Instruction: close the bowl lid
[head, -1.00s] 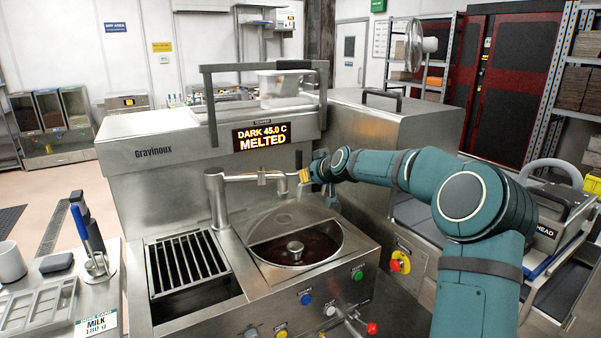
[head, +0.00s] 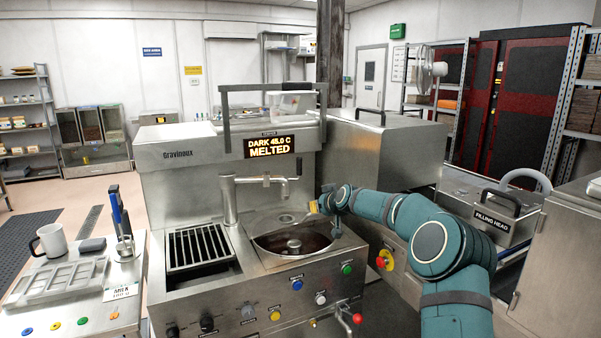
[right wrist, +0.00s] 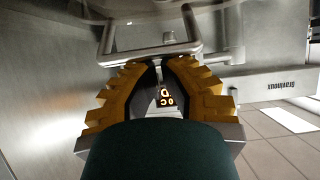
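The round steel bowl (head: 265,246) is set into the machine top in the head view. Dark melted chocolate shows in its front part, around a metal hub (head: 294,243). A grey lid-like panel (head: 266,221) lies over the rear part, so the bowl is only partly covered. My right gripper (head: 318,207) is by the bowl's rear right edge. In the right wrist view its yellow fingers (right wrist: 160,68) stand slightly apart, with the lit display visible between them and nothing clearly held. Whether it touches the lid cannot be told. My left gripper is out of view.
A spout pipe (head: 255,180) stands behind the bowl, close left of my right gripper. The lit display (head: 270,147) reads DARK 45.0 C MELTED. A grate (head: 198,246) lies left of the bowl. Buttons and a red-knobbed lever (head: 357,319) line the front.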

